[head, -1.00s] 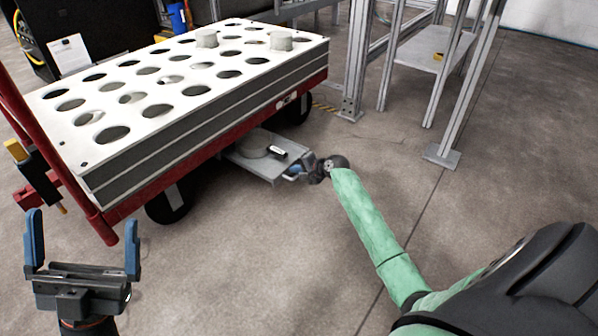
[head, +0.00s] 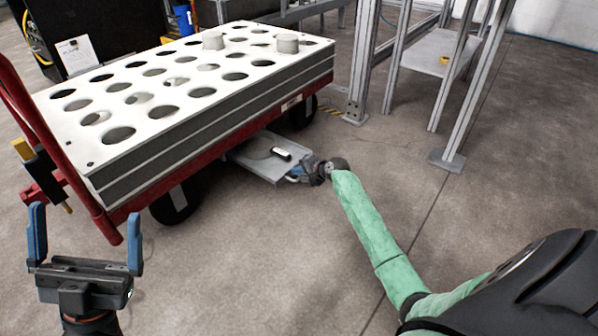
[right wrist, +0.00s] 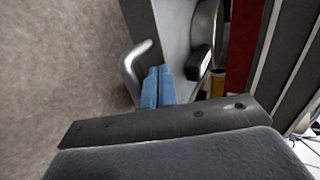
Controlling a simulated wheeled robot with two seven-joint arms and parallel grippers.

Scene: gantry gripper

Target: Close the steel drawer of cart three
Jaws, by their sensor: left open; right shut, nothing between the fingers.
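The grey steel drawer (head: 262,170) sticks out from under the cart (head: 125,215), on its near right side. A small black-and-white item (head: 281,153) lies in it, with a round grey thing partly hidden by the cart beside it. My right gripper (head: 296,176) is shut at the drawer's front. In the right wrist view its blue fingertips (right wrist: 158,86) are together, with nothing between them, beside the bent metal handle (right wrist: 133,66) and close to the drawer's front; I cannot tell if they touch. My left gripper (head: 84,245) is open and empty, off the cart's near left corner.
The cart's white top with round holes (head: 150,85) carries two grey cylinders. Black wheels (head: 175,200) stand under it. A red handle frame (head: 60,170) rises at the left. An aluminium frame (head: 446,158) stands at the back right. The floor in front is clear.

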